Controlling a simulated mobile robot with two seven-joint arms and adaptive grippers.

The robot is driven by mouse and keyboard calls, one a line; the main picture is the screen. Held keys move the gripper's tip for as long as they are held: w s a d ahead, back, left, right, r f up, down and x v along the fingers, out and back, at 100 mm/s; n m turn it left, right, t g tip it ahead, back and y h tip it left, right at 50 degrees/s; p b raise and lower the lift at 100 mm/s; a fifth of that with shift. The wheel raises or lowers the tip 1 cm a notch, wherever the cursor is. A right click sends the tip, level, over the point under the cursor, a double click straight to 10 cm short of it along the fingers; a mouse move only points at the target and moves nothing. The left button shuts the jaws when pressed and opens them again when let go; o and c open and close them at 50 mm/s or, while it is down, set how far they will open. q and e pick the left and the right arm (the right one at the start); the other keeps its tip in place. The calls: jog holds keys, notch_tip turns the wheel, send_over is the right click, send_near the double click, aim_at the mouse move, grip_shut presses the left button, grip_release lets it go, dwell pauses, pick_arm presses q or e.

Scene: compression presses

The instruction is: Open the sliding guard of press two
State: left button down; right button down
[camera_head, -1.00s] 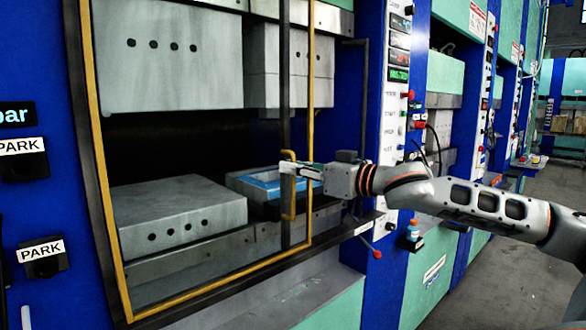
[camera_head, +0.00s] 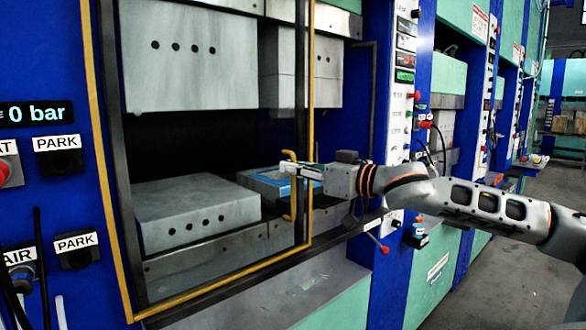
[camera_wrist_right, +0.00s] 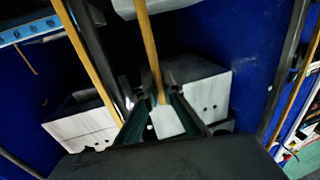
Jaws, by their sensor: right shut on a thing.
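The sliding guard of the press is a tall yellow frame (camera_head: 310,110) across the press opening in the head view. Its yellow bar handle (camera_head: 291,208) is near the frame's right side. My right gripper (camera_head: 290,170) reaches in from the right and is shut on the handle. In the right wrist view, a yellow bar (camera_wrist_right: 149,48) runs down between the gripper fingers (camera_wrist_right: 158,118). The fingers hide the gripped part of the handle. My left gripper is not in view.
Behind the guard are grey upper (camera_head: 190,60) and lower (camera_head: 195,210) press blocks and a blue-topped block (camera_head: 268,180). A control panel (camera_head: 402,90) with red knobs stands right of the opening. PARK switches (camera_head: 78,250) are at left. Open floor (camera_head: 480,270) lies at right.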

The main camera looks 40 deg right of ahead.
aim_at(281, 122)
jog(key=c, duration=2.5)
grip_release()
jog(key=shift+r, duration=4.95)
